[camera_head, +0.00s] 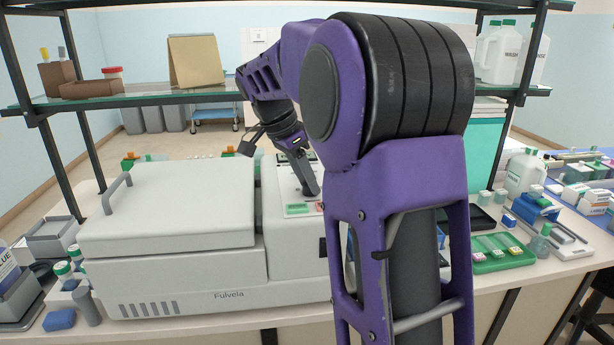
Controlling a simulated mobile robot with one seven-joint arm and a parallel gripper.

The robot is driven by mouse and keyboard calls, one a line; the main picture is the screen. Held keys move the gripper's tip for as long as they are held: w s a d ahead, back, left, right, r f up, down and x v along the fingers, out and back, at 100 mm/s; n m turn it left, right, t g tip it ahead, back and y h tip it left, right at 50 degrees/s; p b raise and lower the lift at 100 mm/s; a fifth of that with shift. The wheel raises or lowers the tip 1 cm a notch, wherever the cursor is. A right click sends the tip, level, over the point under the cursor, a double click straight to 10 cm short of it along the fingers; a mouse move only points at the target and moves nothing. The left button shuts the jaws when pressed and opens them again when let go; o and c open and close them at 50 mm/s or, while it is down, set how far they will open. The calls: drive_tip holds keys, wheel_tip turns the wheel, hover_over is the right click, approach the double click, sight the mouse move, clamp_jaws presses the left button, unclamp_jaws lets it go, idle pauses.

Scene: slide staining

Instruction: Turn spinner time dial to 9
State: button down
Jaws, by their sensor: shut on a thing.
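The spinner (190,265) is a large white machine marked "Fulvela", with a closed lid (170,205) and a handle at its left. Its control panel (299,209) is on the right part of its top, with a green and a red patch showing. My gripper (311,191) points down onto this panel, with its grey fingers shut at the panel surface. The time dial is hidden at the fingertips, so its pointer and setting cannot be read. My purple arm covers the right side of the spinner.
A glass shelf (150,97) on black posts spans above the spinner. A green tray (490,262) with slides, a white bottle (525,172) and blue items stand on the bench at right. Small bottles with green caps (62,270) stand close at left.

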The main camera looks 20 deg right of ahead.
drive_tip(key=shift+w+m+g+p, duration=0.1)
drive_tip(key=shift+m+g+p, duration=0.3)
drive_tip(key=shift+m, duration=0.6)
drive_tip(key=shift+c, duration=2.3)
unclamp_jaws()
drive_tip(key=p+v, duration=0.1)
drive_tip(key=v, duration=1.6)
drive_tip(key=shift+r, duration=0.25)
drive_tip(key=shift+w, duration=0.1)
